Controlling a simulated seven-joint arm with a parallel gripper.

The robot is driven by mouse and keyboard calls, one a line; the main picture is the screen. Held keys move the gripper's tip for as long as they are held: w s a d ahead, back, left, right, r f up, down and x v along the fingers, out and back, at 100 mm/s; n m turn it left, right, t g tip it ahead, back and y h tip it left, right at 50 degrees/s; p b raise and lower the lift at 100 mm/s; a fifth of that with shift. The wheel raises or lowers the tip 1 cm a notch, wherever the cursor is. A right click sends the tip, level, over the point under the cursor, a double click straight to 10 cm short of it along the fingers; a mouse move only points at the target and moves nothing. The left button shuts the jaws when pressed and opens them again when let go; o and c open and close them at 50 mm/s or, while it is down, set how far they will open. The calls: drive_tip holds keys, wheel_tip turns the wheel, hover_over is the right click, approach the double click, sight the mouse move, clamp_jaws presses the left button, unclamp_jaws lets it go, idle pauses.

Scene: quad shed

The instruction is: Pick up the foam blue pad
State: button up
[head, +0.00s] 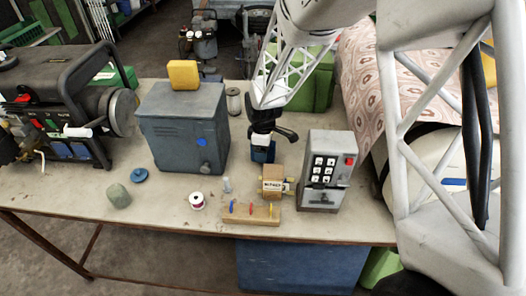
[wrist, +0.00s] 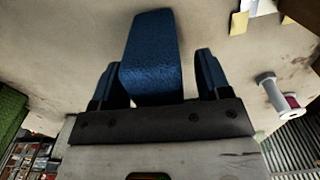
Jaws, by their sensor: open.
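The foam blue pad (wrist: 152,50) is a textured blue block standing between the two fingers of my gripper (wrist: 160,80) in the wrist view. The fingers are apart on either side of it. The pad sits closer to the left finger, and a wider gap shows to the right finger. In the head view my gripper (head: 263,143) points down over the table, and the pad (head: 262,154) shows as a small blue patch at its tip, partly hidden by it.
A grey-blue metal box (head: 185,130) with a yellow block (head: 183,74) on top stands left of my gripper. A keypad box (head: 328,172) stands right. In front are a small labelled box (head: 272,183), a wooden peg rack (head: 250,215) and a spool (head: 197,201).

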drive_tip(key=c, duration=1)
drive_tip(key=shift+r, duration=0.1)
drive_tip(key=shift+r, duration=4.95)
